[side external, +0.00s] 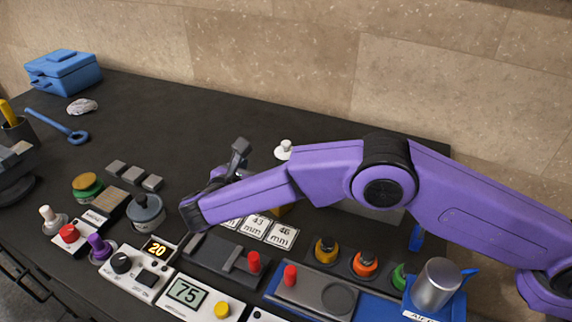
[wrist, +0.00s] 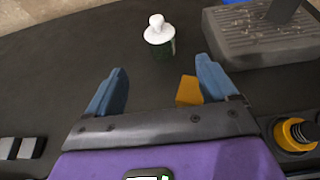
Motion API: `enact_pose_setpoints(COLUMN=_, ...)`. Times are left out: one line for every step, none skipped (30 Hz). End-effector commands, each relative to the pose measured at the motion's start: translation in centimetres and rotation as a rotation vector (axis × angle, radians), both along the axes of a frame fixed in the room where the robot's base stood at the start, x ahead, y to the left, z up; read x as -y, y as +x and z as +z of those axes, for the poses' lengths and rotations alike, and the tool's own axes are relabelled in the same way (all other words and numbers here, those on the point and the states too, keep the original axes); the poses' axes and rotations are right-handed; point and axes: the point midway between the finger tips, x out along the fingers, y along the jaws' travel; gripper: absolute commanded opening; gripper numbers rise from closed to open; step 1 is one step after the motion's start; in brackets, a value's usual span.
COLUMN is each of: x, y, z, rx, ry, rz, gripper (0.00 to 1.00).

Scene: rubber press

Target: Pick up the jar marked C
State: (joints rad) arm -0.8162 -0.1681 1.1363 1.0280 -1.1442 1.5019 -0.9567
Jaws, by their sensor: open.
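A dark green jar with a white knobbed lid (wrist: 160,38) stands upright beyond my fingertips in the wrist view. A light patch shows on its side, but I cannot read a letter. Its white top (side external: 285,149) shows behind my arm in the side view; the rest is hidden. My gripper (wrist: 162,78) is open and empty, with its blue-grey fingers spread on either side and the jar ahead of the gap, nearer the right finger. In the side view, my purple arm hides much of the gripper area.
A yellow block (wrist: 188,91) sits beside the right finger. A large grey block (wrist: 262,36) stands right of the jar. Yellow, orange and green knobs, a metal cylinder (side external: 437,283) and control panels (side external: 187,292) line the front. The dark table left of the jar is clear.

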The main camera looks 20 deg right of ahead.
Motion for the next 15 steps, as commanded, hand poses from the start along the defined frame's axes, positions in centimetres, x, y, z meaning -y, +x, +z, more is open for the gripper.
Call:
enact_pose_setpoints(x=0.9, y=0.8, z=-0.4, rx=-0.002, ry=-0.002, rz=-0.006, gripper=0.86)
enact_pose_setpoints(x=1.3, y=1.1, z=-0.6, rx=-0.001, ry=-0.001, rz=-0.006, gripper=0.86)
enact_pose_setpoints(x=1.7, y=1.6, z=-0.9, rx=0.0, ry=0.0, rz=-0.004, gripper=0.86)
enact_pose_setpoints(x=2.1, y=2.0, z=-1.1, rx=-0.001, ry=-0.001, rz=-0.005, gripper=0.86)
enact_pose_setpoints(x=2.5, y=2.3, z=-1.4, rx=-0.001, ry=0.0, rz=-0.005, gripper=0.86)
enact_pose_setpoints(x=2.9, y=2.9, z=-1.7, rx=-0.001, ry=0.0, rz=-0.005, gripper=0.86)
enact_pose_setpoints(x=3.3, y=3.2, z=-1.9, rx=-0.001, ry=0.0, rz=-0.005, gripper=0.86)
enact_pose_setpoints(x=3.7, y=3.6, z=-2.1, rx=-0.001, ry=-0.001, rz=-0.005, gripper=0.86)
enact_pose_setpoints(x=4.2, y=4.1, z=-2.4, rx=-0.001, ry=0.0, rz=-0.004, gripper=0.86)
enact_pose_setpoints(x=4.5, y=4.4, z=-2.6, rx=-0.001, ry=0.0, rz=-0.005, gripper=0.86)
enact_pose_setpoints(x=4.8, y=4.8, z=-2.8, rx=-0.001, ry=0.0, rz=-0.005, gripper=0.86)
enact_pose_setpoints(x=5.2, y=5.2, z=-3.0, rx=-0.001, ry=0.002, rz=-0.004, gripper=0.86)
enact_pose_setpoints(x=5.5, y=5.5, z=-3.2, rx=-0.001, ry=0.002, rz=-0.004, gripper=0.86)
enact_pose_setpoints(x=5.8, y=5.8, z=-3.3, rx=0.0, ry=0.001, rz=-0.004, gripper=0.86)
enact_pose_setpoints(x=6.1, y=6.1, z=-3.5, rx=0.0, ry=0.001, rz=-0.004, gripper=0.86)
